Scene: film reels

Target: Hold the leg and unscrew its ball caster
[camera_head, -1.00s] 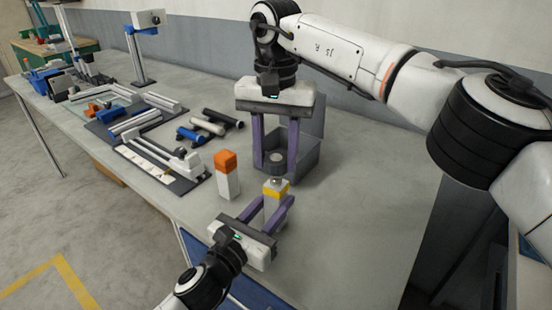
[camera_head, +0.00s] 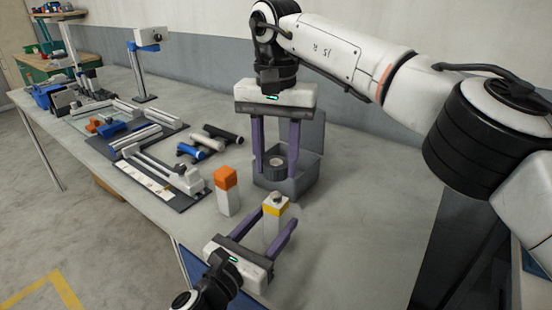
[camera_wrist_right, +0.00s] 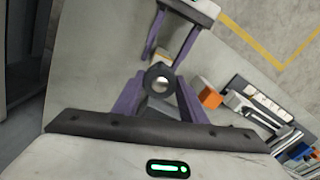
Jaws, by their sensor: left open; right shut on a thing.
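The leg (camera_head: 272,228) is an upright white post with a yellow band and a small grey top piece (camera_head: 278,199). It stands between the fingers of my left gripper (camera_head: 278,216), which is open around it. In the right wrist view this piece is a dark ring with a pale centre (camera_wrist_right: 158,78). I cannot tell for sure whether it is the ball caster.
A white post with an orange top (camera_head: 226,190) stands left of the leg. The open grey bin (camera_head: 312,160) is behind it. Dark and blue cylinders (camera_head: 205,145) and metal rail fixtures (camera_head: 165,170) lie further left. The table's right part is clear.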

